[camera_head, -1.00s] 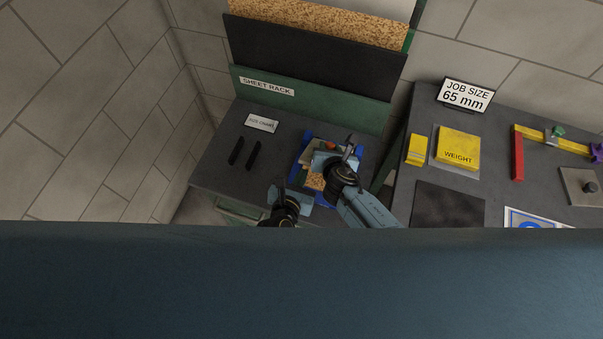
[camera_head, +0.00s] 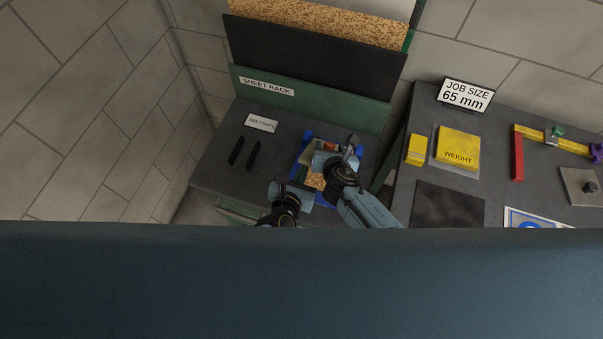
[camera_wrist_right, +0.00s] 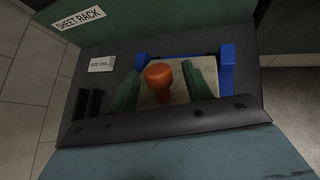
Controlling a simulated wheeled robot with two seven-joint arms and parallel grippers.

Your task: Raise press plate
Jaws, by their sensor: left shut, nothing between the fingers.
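The press has a blue frame (camera_head: 360,152) on the dark bench; the frame also shows in the right wrist view (camera_wrist_right: 227,68). A pale plate (camera_wrist_right: 178,92) with an orange knob (camera_wrist_right: 158,75) sits inside it. My right gripper (camera_wrist_right: 160,72) has its green fingers apart, one on each side of the knob, with gaps showing. In the head view my right gripper (camera_head: 327,160) is over the press and hides much of it. My left gripper (camera_head: 290,190) is shut and empty at the press's near left side. A speckled tan piece (camera_head: 315,180) shows between the grippers.
The sheet rack (camera_head: 320,100) stands behind the press. Two black bars (camera_head: 245,153) and a small label card (camera_head: 262,123) lie to the left. On the right bench are a yellow weight (camera_head: 458,145), a yellow block (camera_head: 417,149) and a clamp (camera_head: 518,155).

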